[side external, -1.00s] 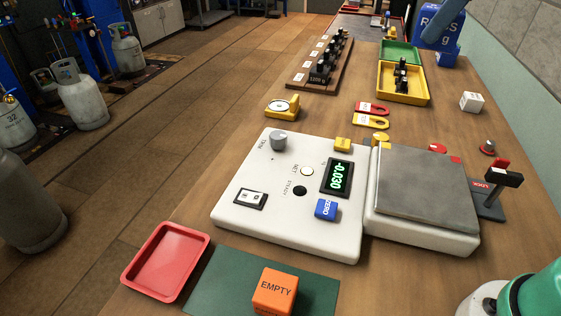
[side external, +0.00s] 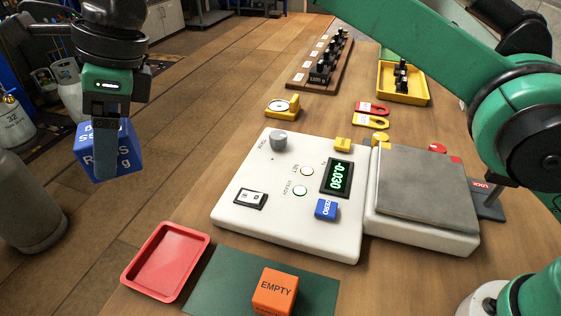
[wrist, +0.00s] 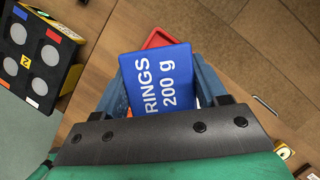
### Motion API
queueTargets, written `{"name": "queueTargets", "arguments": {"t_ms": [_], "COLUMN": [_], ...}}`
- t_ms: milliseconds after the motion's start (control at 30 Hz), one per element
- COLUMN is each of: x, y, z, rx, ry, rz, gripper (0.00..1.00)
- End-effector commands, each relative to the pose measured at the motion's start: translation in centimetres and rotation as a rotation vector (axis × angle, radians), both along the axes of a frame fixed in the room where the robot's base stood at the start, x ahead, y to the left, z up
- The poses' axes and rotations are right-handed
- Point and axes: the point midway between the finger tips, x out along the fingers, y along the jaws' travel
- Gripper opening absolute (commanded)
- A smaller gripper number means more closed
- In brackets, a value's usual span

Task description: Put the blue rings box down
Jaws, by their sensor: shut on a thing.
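The blue rings box (side external: 131,150) is held in the air in my gripper (side external: 107,162), at the left of the side view. It looks tilted there, and a finger covers part of its front. In the wrist view the blue box (wrist: 155,88) sits between my two fingers, with "RINGS 200 g" on its face. A red tray (side external: 203,240) lies at the near left edge of the table, lower in the side view than the box. A bit of red (wrist: 159,38) shows behind the box in the wrist view. The tray looks empty.
A white scale console (side external: 290,232) with a grey weighing plate (side external: 428,185) fills the middle. An orange EMPTY block (side external: 274,291) stands on a green mat (side external: 222,285) beside the tray. A black panel with grey discs (wrist: 30,55) shows left in the wrist view.

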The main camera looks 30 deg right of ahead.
Motion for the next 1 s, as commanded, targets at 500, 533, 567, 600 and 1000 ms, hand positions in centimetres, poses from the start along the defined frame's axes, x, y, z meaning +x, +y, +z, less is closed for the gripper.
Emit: {"name": "queueTargets", "arguments": {"t_ms": [500, 533, 567, 600, 1000], "x": [-0.3, -0.3, -0.3, -0.3, -0.3], "y": [0.5, 0.4, 0.5, 0.5, 0.4], "z": [-8.3, -9.0, -9.9, -11.1, -17.2], "rx": [0.0, 0.0, 0.0, 0.0, 0.0], "ry": [0.0, 0.0, 0.0, 0.0, 0.0], "rz": [0.011, 0.011, 0.011, 0.011, 0.011], "gripper": [0.0, 0.0, 0.0, 0.0, 0.0]}}
